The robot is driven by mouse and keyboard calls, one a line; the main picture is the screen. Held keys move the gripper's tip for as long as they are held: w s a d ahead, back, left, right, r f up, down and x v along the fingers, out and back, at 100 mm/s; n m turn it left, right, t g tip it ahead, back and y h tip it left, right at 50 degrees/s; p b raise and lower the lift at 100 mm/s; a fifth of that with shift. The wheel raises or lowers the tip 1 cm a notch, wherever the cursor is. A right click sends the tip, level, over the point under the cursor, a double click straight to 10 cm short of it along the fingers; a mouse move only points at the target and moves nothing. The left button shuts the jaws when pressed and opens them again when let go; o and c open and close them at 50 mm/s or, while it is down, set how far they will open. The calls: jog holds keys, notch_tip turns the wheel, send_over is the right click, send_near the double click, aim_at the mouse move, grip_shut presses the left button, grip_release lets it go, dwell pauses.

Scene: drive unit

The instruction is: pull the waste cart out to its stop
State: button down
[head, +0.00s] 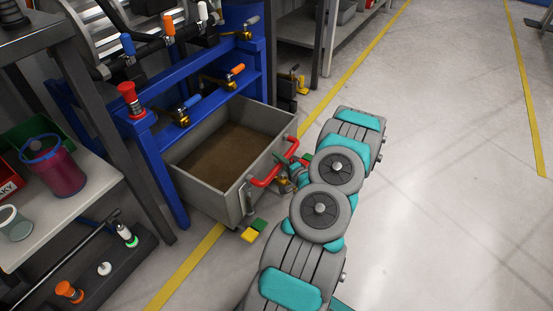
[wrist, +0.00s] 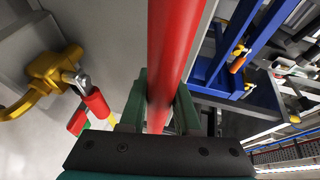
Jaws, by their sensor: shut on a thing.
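The waste cart (head: 208,201) is a grey open box with brown matter in its bottom. In the head view it stands low in front of the blue frame, sticking out from it toward the yellow floor line. Its red bar handle (head: 264,181) is on the side facing my arm. My gripper (wrist: 160,108) is shut on this handle, with the red bar (wrist: 174,50) running between its two green fingers.
The blue frame (head: 166,172) carries several coloured-handled valves. A yellow valve (wrist: 45,72) shows in the wrist view. A shelf (head: 85,205) with a maroon container (head: 62,178) stands left. Yellow and green blocks (head: 250,235) lie by the cart's near corner. Floor at right is clear.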

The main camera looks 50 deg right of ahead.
jog(key=shift+s+d, duration=0.15)
jog(key=shift+d, duration=0.1)
jog(key=c, duration=0.9)
grip_release()
jog(key=shift+a, duration=0.1)
jog(key=shift+v, duration=3.85)
